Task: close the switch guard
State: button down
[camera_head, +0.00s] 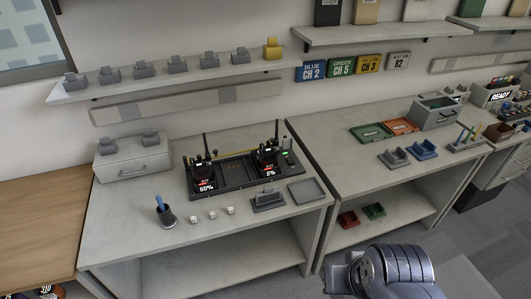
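I cannot make out the switch guard for certain. A black charging station (236,172) stands on the middle bench. It holds two upright radios: the left one (203,172) has a label reading 60%, and the right one (269,158) has one that seems to read 5%. At the station's right end is a small dark part (287,145) with a green light below it. It is too small to tell whether this is the guard, or whether it is open. A silver part of my arm shows at the bottom right, over the floor and apart from the bench. My gripper's fingers do not show.
A dark pen cup (167,217), several small white blocks, a grey holder (268,201) and a grey tray (307,191) lie in front of the station. A wall shelf (180,77) hangs above. The right bench carries coloured trays and holders. Grey floor is free at the front right.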

aim_at(287, 143)
jog(key=i+j, duration=0.15)
jog(key=i, duration=0.4)
jog(key=i+j, duration=0.1)
jog(key=i, duration=0.5)
jog(key=j+u, duration=0.05)
